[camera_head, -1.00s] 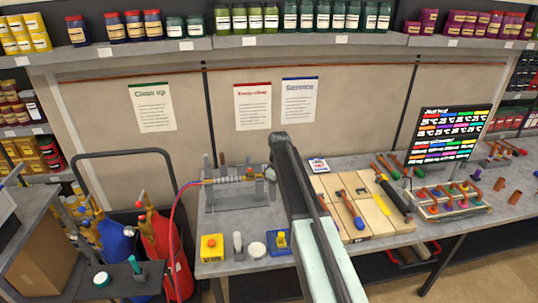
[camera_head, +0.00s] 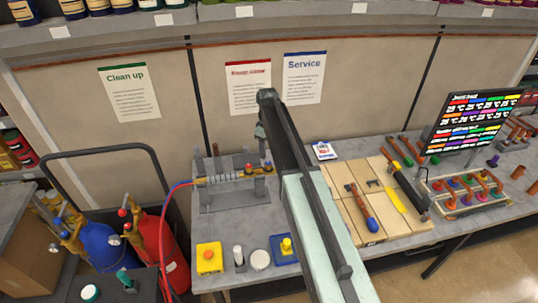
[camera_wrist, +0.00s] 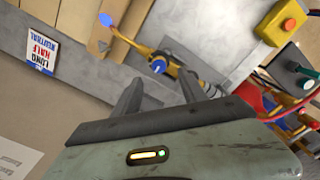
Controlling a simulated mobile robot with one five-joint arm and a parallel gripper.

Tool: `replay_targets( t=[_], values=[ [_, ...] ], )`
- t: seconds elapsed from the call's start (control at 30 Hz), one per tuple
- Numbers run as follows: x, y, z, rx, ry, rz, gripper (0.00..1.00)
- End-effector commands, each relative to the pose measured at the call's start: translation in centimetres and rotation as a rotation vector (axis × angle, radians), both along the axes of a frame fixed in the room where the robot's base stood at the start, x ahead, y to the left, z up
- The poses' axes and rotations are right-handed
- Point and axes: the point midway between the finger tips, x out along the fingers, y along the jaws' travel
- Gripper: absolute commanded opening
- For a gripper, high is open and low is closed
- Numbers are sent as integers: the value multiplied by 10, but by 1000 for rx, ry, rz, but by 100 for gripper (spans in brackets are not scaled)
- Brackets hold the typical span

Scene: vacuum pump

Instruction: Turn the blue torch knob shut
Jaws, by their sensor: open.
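The torch (camera_head: 225,180) lies across a grey metal stand on the bench in the head view, with hoses at its left end. A small blue knob (camera_head: 268,164) shows at its right end beside a red knob (camera_head: 249,168). In the wrist view the blue knob (camera_wrist: 158,66) has a white mark and sits on a brass fitting. My gripper (camera_wrist: 160,88) is open and empty, its two fingers apart. In that view the knob appears just beyond the fingertips, between them; I see no contact. In the head view my arm hides the gripper.
A yellow box with an orange button (camera_head: 208,258) and a blue base with a yellow knob (camera_head: 286,248) stand at the bench front. Red and blue hoses run left to gas cylinders (camera_head: 165,255) on a cart.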

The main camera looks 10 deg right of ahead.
Motion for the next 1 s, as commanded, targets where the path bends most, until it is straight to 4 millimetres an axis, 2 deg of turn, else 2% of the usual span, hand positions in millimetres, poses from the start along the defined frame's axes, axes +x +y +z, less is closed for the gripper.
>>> replay_targets(
  t=[0.17,0.27,0.6,0.7,1.0],
  values=[
    [0,-4,-4,0,0,-5,50],
    [0,-6,-13,0,0,-8,50],
    [0,-9,-70,0,0,-13,50],
    [0,-10,-79,0,0,-13,50],
    [0,-10,-78,0,0,-14,50]
  ],
)
